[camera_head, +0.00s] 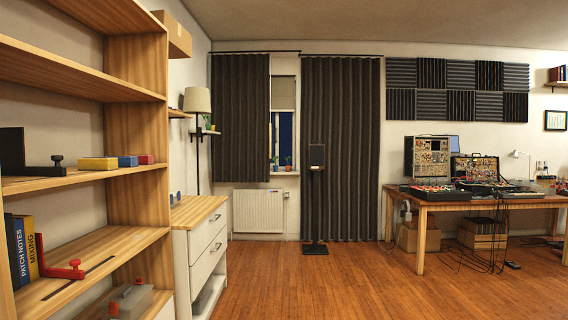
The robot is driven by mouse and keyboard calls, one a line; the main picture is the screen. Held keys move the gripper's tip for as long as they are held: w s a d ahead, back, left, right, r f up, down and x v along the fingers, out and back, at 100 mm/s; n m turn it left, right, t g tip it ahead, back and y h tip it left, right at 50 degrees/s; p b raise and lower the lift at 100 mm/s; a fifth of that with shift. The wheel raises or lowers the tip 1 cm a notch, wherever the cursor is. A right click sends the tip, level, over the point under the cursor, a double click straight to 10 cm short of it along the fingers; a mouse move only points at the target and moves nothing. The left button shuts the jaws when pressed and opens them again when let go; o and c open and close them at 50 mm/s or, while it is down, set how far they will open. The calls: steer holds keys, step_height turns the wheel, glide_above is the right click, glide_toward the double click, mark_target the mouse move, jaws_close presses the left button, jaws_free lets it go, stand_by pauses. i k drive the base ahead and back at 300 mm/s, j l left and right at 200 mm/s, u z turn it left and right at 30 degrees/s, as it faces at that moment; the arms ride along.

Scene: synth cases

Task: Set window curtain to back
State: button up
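The window curtain hangs as two dark grey pleated panels from a dark rod (256,51) on the far wall. The left panel (240,118) is shorter and ends above a white radiator. The right panel (341,148) reaches nearly to the floor. Between them is a gap that shows part of the window (283,138), with a pale blind (283,93) over its upper part and small plants on the sill. My gripper is not in view.
A wooden shelf unit (135,145) and a white dresser (206,260) stand at the left. A speaker on a stand (316,195) is in front of the right panel. A desk (455,203) with electronics and hanging cables is at the right. The middle wooden floor (330,285) is clear.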

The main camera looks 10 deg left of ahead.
mark_target(268, 118)
steer(key=u, duration=0.35)
steer(key=i+u, duration=0.1)
steer(key=i, duration=7.2)
steer(key=i+u, duration=0.55)
steer(key=u, duration=0.15)
steer(key=i+l+u, duration=0.3)
steer(key=k+j, duration=0.1)
